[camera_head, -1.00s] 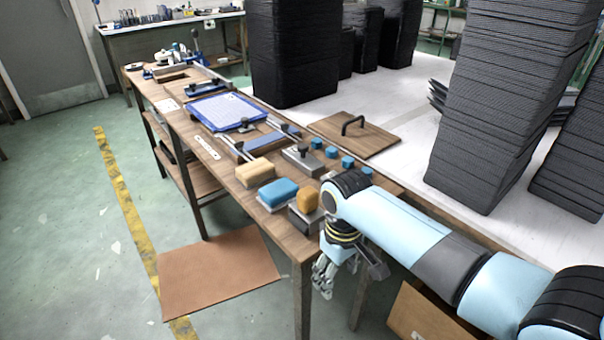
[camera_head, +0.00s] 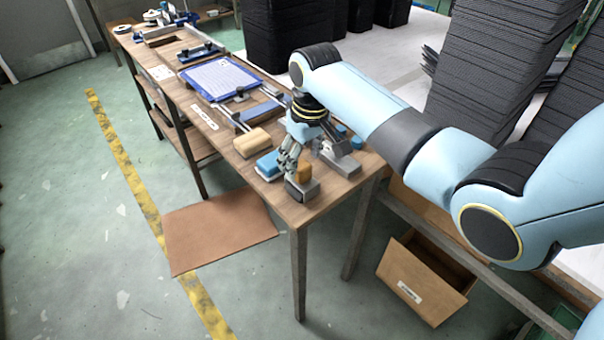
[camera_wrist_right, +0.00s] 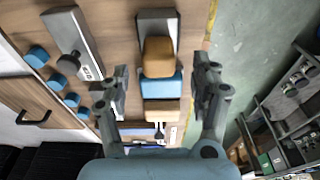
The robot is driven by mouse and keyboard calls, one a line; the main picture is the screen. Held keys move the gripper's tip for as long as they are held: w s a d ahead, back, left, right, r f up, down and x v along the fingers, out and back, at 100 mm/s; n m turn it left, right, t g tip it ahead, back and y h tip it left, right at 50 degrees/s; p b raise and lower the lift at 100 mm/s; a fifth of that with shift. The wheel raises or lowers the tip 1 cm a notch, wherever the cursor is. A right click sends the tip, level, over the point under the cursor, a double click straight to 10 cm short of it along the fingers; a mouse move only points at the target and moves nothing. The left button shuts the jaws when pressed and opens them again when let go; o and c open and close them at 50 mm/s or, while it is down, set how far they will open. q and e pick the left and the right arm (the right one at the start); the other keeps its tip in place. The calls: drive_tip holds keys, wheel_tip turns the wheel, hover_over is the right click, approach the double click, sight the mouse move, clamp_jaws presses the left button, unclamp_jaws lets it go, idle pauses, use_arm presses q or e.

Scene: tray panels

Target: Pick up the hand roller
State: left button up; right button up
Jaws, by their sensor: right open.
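My right gripper (camera_head: 290,163) is open and empty above the near end of the wooden table, pointing down; its spread fingers also show in the right wrist view (camera_wrist_right: 163,76). Between them in that view lie an orange-brown rounded piece (camera_wrist_right: 158,52) on a grey block (camera_wrist_right: 156,22), a blue block (camera_wrist_right: 162,88) and a beige block (camera_wrist_right: 161,112). The orange-brown piece (camera_head: 304,172) and its grey block may be the hand roller, but I cannot tell for sure. The fingers partly hide the blue block (camera_head: 267,164) in the head view. My left gripper is out of view.
A blue gridded mat (camera_head: 220,78) is farther back. Tall black stacks (camera_head: 500,80) stand behind.

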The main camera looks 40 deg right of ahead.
sight(302, 164)
drive_tip(key=f, duration=0.3)
drive_tip(key=shift+w+f, duration=0.2)
drive_tip(key=shift+f, duration=0.1)
drive_tip(key=shift+c, duration=0.3)
drive_tip(key=shift+r, duration=0.1)
clamp_jaws()
